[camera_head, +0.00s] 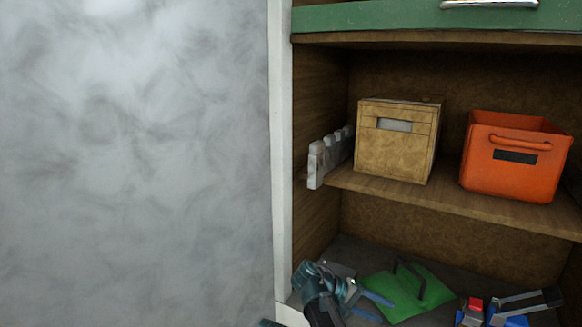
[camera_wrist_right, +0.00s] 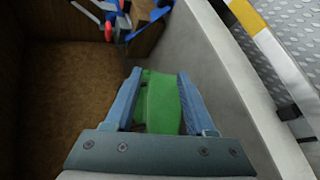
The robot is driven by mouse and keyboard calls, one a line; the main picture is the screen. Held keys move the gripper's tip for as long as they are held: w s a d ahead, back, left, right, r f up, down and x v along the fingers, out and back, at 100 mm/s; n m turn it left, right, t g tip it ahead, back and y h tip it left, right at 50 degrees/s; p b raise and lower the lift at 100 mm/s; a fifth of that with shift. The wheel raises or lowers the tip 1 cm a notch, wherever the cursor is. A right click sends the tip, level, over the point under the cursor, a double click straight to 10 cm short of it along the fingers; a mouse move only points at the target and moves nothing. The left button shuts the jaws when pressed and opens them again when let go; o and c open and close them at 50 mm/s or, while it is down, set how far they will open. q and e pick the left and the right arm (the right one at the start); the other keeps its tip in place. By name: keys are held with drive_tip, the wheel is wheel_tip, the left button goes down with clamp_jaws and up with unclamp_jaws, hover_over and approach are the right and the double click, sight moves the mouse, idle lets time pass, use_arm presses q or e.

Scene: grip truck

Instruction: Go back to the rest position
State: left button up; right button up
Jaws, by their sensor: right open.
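My right gripper (camera_head: 385,311) reaches in from the lower left of the head view, low over the bottom of the shelf unit. Its two blue fingers point right, beside a green object with a dark handle (camera_head: 428,291). In the right wrist view the fingers of my right gripper (camera_wrist_right: 158,74) are apart, and the green object (camera_wrist_right: 160,103) shows between them. I cannot tell whether the fingers touch it. My left gripper is not in view.
A tan box (camera_head: 395,152) and an orange crate (camera_head: 510,180) stand on the middle shelf (camera_head: 450,202). Red and blue items (camera_head: 476,312) lie at the lower right. A white post (camera_head: 281,150) edges the unit. A grey wall (camera_head: 130,160) fills the left.

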drive_tip(key=s+a+f+n+y, duration=0.1)
drive_tip(key=s+a+f+y, duration=0.4)
drive_tip(key=s+a, duration=0.3)
drive_tip(key=s+a+f+n+y, duration=0.1)
drive_tip(key=s+a+f+y, duration=0.4)
drive_tip(key=s+a, duration=0.4)
drive_tip(key=shift+f+n+y, duration=0.3)
drive_tip(key=shift+f+y, duration=0.1)
drive_tip(key=shift+y, duration=0.1)
